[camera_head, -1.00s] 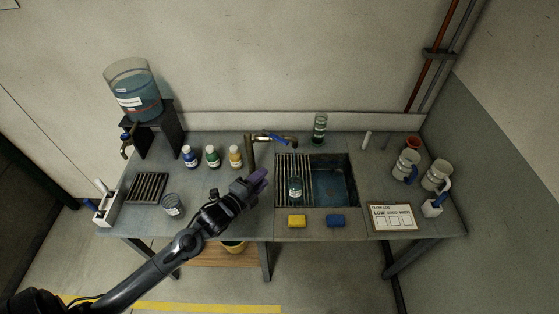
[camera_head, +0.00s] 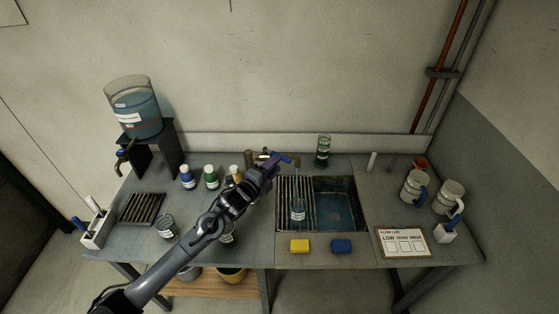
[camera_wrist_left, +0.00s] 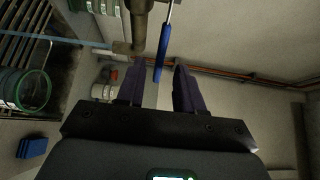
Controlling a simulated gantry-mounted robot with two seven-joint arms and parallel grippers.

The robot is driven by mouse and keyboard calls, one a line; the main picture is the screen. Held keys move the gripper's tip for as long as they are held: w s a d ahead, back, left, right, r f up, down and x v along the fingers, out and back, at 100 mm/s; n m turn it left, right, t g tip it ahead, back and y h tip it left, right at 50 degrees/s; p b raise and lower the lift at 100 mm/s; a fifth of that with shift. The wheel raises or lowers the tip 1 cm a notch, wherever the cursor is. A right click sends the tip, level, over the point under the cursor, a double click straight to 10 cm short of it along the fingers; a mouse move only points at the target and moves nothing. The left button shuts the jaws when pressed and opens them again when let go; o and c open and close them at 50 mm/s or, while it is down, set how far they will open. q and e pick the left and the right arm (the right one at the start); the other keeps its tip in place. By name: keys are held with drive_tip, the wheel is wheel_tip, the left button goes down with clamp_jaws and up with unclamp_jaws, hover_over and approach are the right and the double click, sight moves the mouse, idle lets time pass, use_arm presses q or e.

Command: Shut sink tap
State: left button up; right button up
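The brass sink tap (camera_head: 258,156) stands behind the sink, partly hidden by my left gripper. Its blue lever (camera_head: 283,157) shows just beyond the fingers. In the left wrist view the tap body (camera_wrist_left: 138,22) is at the top, and the blue lever (camera_wrist_left: 162,52) points down toward the gap between the fingers. A thin pale-blue streak, like running water, extends left from the spout (camera_wrist_left: 122,47). My left gripper (camera_head: 272,162) is at the tap; its purple fingers (camera_wrist_left: 160,88) are apart, with nothing visibly clamped. Contact with the lever cannot be told. My right gripper is not in view.
The sink (camera_head: 340,205) has a slatted rack with a glass jar (camera_head: 297,209) on it. Small bottles (camera_head: 211,178) stand left of my gripper. Yellow (camera_head: 300,246) and blue (camera_head: 341,246) sponges lie in front.

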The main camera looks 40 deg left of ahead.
use_arm(q)
drive_tip(key=shift+w+a, duration=0.1)
drive_tip(key=shift+w, duration=1.7)
clamp_jaws()
